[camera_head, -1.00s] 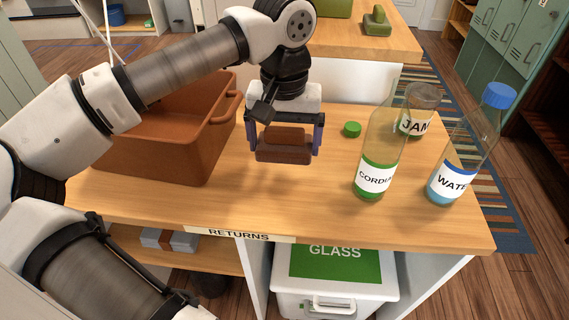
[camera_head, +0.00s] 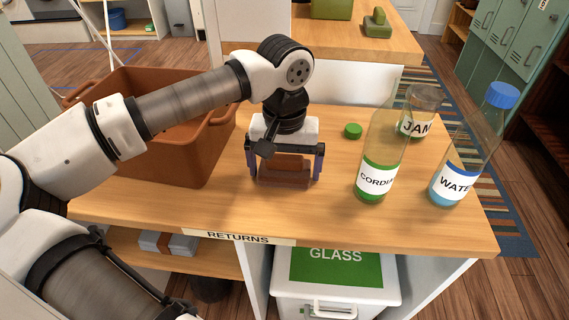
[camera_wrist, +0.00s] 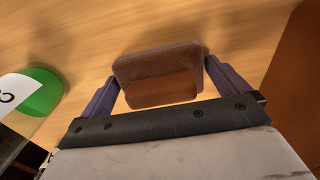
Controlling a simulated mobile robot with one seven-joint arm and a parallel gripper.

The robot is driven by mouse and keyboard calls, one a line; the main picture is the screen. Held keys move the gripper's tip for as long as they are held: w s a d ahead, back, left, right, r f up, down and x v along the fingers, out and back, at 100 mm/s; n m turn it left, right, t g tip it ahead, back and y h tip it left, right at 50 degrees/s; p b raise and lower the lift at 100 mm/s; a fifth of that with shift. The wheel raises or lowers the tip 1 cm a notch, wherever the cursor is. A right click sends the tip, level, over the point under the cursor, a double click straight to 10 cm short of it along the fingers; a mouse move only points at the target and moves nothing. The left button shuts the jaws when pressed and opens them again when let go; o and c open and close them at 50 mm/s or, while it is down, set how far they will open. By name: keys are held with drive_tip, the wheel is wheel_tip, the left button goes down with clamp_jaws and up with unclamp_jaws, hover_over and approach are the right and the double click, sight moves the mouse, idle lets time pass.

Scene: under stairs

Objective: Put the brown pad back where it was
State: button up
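The brown pad (camera_head: 285,172) has a wide base and a narrower raised block on top. It is between the two purple fingers of my gripper (camera_head: 285,178), at or just above the wooden counter (camera_head: 230,210), behind the RETURNS label (camera_head: 238,237).
A brown crate (camera_head: 190,160) stands left of my gripper. To the right are a green cap (camera_head: 353,131), a CORDIAL bottle (camera_head: 375,160), a JAM jar (camera_head: 418,115) and a WATER bottle (camera_head: 475,150). A GLASS bin (camera_head: 335,285) stands below. The counter's front right is clear.

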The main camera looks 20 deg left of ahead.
sight(285, 157)
drive_tip(key=shift+r, duration=0.2)
wheel_tip(285, 157, up, 12)
drive_tip(key=p, duration=0.1)
drive_tip(key=shift+p, duration=0.35)
